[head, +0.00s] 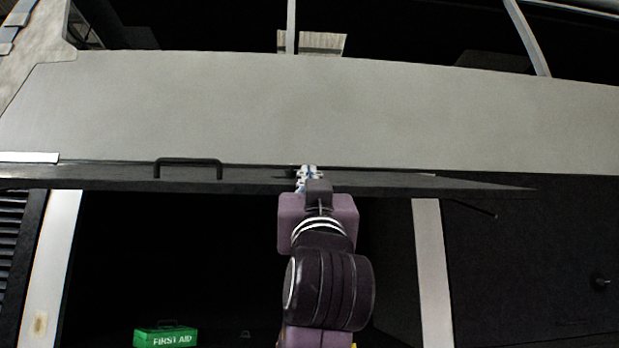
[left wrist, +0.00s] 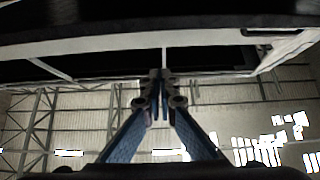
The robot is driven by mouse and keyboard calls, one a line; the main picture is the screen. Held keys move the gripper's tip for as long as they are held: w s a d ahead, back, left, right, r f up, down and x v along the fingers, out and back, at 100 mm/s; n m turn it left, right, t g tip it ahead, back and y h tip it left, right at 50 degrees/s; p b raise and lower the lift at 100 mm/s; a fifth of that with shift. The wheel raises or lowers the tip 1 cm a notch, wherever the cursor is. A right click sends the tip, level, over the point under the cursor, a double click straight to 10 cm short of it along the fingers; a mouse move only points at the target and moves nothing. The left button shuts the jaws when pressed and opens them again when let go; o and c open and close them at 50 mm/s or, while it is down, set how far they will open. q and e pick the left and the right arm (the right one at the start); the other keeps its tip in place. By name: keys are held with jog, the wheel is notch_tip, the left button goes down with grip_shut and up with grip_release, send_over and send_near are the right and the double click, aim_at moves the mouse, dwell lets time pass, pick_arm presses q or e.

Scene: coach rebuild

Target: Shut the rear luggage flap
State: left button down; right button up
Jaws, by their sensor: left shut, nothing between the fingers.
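The luggage flap (head: 110,178) is a dark panel standing open, swung up to about level and seen nearly edge-on below the coach's pale side panel. A black bar handle (head: 188,162) is on it, left of my gripper. The luggage bay (head: 230,265) beneath is open and dark. My left gripper (head: 308,172) points up in front of the flap's middle, right of the handle. Its fingers are shut and empty; the left wrist view shows the fingertips (left wrist: 160,76) together. I cannot tell whether they touch the flap. My right gripper is not in view.
A green first aid box (head: 165,336) sits low in the bay. A pale post (head: 433,270) stands right of the opening, beside a dark closed panel (head: 540,270) with a small knob. A thin rod (head: 475,208) shows under the flap's right end.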

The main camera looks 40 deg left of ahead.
pick_arm(q)
jog(key=p+x, duration=0.5)
jog(key=x, duration=0.3)
jog(key=f, duration=0.1)
jog(key=a+f, duration=0.1)
jog(key=w+f, duration=0.1)
jog(key=shift+a+f+p, duration=0.15)
jog(key=shift+f+p, duration=0.2)
